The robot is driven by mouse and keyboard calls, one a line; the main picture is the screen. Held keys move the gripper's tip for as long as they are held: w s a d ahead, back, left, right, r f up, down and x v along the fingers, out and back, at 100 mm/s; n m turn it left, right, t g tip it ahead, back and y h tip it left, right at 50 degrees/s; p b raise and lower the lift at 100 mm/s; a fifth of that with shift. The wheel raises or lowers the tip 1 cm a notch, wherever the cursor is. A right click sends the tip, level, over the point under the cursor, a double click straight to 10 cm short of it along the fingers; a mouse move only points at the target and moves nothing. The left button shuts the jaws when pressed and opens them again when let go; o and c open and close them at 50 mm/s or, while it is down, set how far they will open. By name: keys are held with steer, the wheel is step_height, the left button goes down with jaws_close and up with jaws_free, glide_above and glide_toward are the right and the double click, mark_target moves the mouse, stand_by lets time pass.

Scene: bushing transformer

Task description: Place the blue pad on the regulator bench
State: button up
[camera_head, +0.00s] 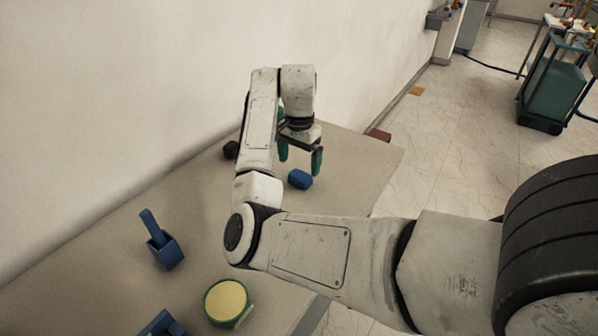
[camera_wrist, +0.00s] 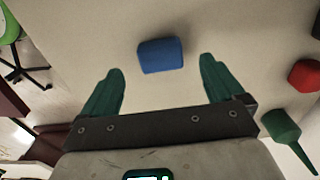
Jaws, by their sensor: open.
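The blue pad (camera_head: 300,179) is a small blue block lying on the beige bench (camera_head: 350,150), near its far right part. My gripper (camera_head: 301,165) is over the bench with its green fingers pointing down, close to the pad. In the wrist view the pad (camera_wrist: 161,55) lies just beyond the fingertips, between their lines. My gripper (camera_wrist: 160,78) is open and empty there, with both fingers spread wider than the pad. I cannot tell the exact height of the fingertips above the bench.
A dark object (camera_head: 231,150) lies near the wall. A blue holder (camera_head: 163,250) and a yellow-topped green round item (camera_head: 227,302) stand nearer. The wrist view shows a red object (camera_wrist: 305,75) and a green pointed tool (camera_wrist: 284,130) at the right. A green cart (camera_head: 553,90) stands on the floor.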

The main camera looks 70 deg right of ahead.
mark_target(300, 176)
step_height(300, 176, up, 6)
steer(key=shift+p, duration=0.45)
